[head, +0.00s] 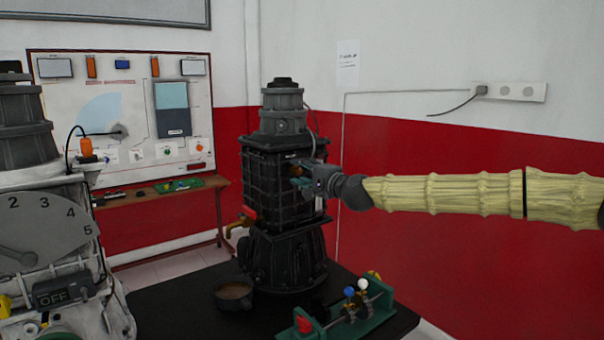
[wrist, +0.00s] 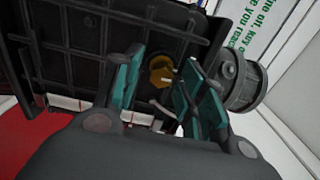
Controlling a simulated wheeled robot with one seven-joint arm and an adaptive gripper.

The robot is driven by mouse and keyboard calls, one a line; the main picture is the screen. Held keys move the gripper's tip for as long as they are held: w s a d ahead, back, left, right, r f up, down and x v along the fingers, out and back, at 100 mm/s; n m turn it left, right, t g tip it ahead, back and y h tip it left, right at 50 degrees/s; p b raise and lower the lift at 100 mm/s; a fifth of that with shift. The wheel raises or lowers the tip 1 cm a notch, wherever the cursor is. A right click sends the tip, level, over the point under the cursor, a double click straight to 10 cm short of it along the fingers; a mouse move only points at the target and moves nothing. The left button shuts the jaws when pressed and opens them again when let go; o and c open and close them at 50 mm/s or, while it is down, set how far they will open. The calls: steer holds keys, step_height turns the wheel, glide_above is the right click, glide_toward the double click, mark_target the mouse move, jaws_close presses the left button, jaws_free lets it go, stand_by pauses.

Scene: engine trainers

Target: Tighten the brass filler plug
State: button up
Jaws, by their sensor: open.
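The brass filler plug (wrist: 161,72) shows in the wrist view on the black ribbed face of the engine housing, between and beyond my two teal fingers. In the head view the black engine unit (head: 262,200) stands upright on the dark table, and my gripper (head: 297,181) is at its upper right side. In the wrist view my gripper (wrist: 160,88) is open, with one finger to each side of the plug in the picture. I cannot tell whether either finger touches it. The plug is mostly hidden by my gripper in the head view.
A green fixture (head: 345,315) lies at the table's front right. A grey trainer with a numbered dial (head: 45,230) stands at left.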

steer(key=v, duration=1.2)
steer(key=shift+w, duration=0.1)
